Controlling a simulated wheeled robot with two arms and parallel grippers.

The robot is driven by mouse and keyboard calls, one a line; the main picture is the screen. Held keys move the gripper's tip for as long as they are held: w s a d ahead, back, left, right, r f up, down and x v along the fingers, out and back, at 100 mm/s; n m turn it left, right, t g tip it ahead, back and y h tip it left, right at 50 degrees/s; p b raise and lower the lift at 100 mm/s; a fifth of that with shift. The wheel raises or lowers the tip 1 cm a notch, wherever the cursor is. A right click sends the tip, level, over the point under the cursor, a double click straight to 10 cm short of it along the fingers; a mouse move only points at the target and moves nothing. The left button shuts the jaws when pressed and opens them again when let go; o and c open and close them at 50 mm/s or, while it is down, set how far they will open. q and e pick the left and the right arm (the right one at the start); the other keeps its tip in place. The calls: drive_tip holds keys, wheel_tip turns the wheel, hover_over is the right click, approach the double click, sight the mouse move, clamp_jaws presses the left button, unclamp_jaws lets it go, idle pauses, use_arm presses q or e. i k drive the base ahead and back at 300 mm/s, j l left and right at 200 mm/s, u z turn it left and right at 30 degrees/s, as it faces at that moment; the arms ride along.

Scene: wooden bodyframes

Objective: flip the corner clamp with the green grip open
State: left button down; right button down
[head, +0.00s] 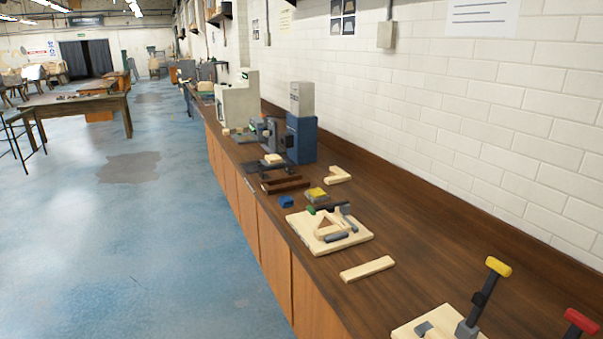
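A small green grip (311,210) shows at the far left of a light wooden board (358,238) on the bench, right of the picture's centre. It is at the end of a dark lever that lies low, close to level, over a wooden frame piece (318,223) on the board. Grey metal clamp parts (336,237) sit around the frame piece. The details of the clamp are too small to tell. Neither of my grippers is in view.
A long brown bench (440,250) runs along the white brick wall. Nearer, clamps with a yellow grip (498,266) and a red grip (581,320) have levers standing up. A loose wooden bar (367,269) lies before the board. Blue floor (180,250) is clear at left.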

sight(330, 207)
drive_tip(key=i+j, duration=0.5)
drive_tip(key=i, duration=0.2)
drive_tip(key=i+j, duration=0.5)
drive_tip(key=i, duration=0.15)
drive_tip(key=i+j, duration=0.5)
drive_tip(key=i, duration=0.2)
